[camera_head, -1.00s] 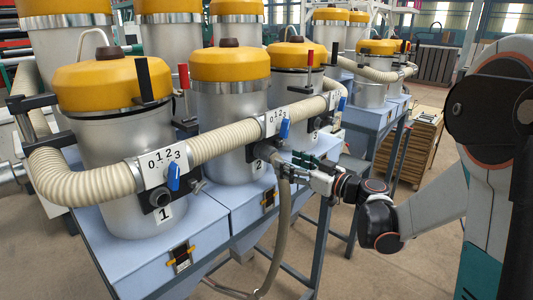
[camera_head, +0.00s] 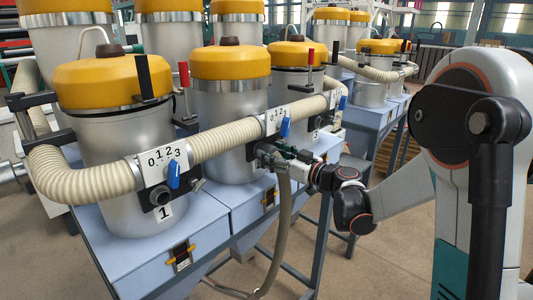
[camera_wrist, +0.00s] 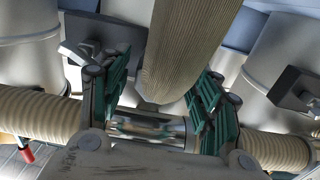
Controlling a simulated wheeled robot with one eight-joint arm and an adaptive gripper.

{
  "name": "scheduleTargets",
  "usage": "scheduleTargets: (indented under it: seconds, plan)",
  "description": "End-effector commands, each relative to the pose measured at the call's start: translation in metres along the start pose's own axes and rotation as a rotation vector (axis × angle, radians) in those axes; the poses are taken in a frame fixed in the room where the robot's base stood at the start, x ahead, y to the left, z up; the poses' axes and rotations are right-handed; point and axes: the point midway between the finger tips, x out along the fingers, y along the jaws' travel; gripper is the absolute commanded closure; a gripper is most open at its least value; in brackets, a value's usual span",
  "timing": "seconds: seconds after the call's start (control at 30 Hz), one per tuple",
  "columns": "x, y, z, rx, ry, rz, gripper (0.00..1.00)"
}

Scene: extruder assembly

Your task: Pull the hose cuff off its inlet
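A thin beige hose (camera_head: 282,205) hangs from the inlet (camera_head: 252,151) on the front of the second hopper. Its upper end and cuff are largely hidden by my gripper (camera_head: 271,157) in the head view. In the wrist view the hose (camera_wrist: 190,45) comes down between the green ribbed fingers of my gripper (camera_wrist: 162,92). The fingers stand apart on either side of it, and a gap shows on the left side. A shiny metal cylinder lies across between the finger bases; I cannot tell whether it is the cuff.
A thick ribbed hose (camera_head: 225,140) runs across the hoppers above the inlet. Blue valve handles (camera_head: 173,175) and numbered plates stick out along it. Blue bases (camera_head: 140,255) stand below the hoppers. The floor on the right is mostly open.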

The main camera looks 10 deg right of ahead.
Motion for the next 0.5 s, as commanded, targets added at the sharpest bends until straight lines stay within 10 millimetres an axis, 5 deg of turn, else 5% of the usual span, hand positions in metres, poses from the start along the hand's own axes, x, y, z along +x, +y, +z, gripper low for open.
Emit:
scheduleTargets:
  seconds: [0.03, 0.17, 0.5]
  plan:
    - [-0.0001, 0.0, 0.0, 0.0, 0.0, 0.0, 0.53]
    - [-0.0001, 0.0, 0.0, 0.0, 0.0, 0.0, 0.83]
    - [-0.0003, 0.0, -0.0001, 0.0, 0.0, 0.0, 0.84]
